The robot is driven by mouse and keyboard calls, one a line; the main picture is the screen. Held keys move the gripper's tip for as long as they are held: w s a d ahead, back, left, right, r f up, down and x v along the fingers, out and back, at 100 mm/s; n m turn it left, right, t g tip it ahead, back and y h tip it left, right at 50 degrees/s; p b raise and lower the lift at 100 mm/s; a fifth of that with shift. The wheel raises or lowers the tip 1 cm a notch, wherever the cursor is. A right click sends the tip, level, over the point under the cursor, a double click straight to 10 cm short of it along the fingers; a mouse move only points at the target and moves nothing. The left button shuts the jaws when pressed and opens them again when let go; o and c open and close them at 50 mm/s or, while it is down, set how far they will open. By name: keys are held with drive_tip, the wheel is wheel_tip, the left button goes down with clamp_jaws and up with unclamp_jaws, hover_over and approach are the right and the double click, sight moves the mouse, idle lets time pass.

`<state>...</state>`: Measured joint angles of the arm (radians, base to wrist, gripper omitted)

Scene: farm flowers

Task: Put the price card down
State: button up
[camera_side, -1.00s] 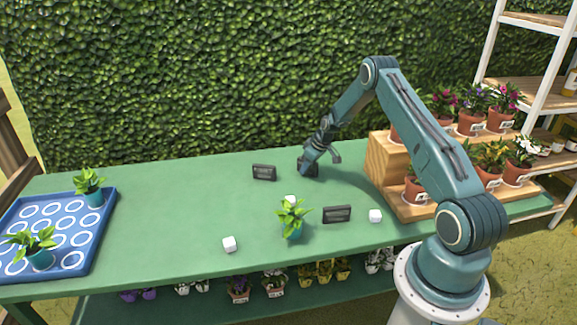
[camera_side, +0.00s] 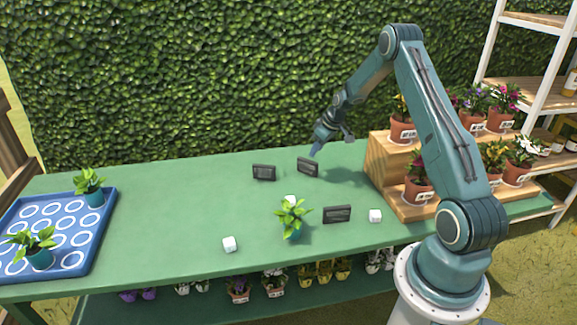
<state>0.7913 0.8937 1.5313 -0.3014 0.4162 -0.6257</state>
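A dark price card (camera_side: 308,167) stands on the green table near its back edge. A second dark price card (camera_side: 264,172) stands to the left. A third price card (camera_side: 337,214) stands nearer the front, to the right of a potted plant.
A blue tray (camera_side: 101,237) with two plants is at the left. A wooden stepped stand (camera_side: 381,162) with flowerpots is at the right. The table's left middle is clear.

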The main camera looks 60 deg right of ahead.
drive_tip(key=shift+v, duration=1.4)
drive_tip(key=s+a+r, duration=0.2)
drive_tip(key=a+r, duration=0.8)
drive_tip(key=s+a+r, duration=0.2)
drive_tip(key=a+r, duration=0.9)
drive_tip(key=s+a+r, duration=0.5)
drive_tip(key=s+a, duration=0.5)
drive_tip(key=s+a+t, duration=0.1)
drive_tip(key=s+a, duration=0.4)
drive_tip(key=s, duration=0.8)
drive_tip(key=shift+s+a+f, duration=0.2)
drive_tip(key=shift+f, duration=0.25)
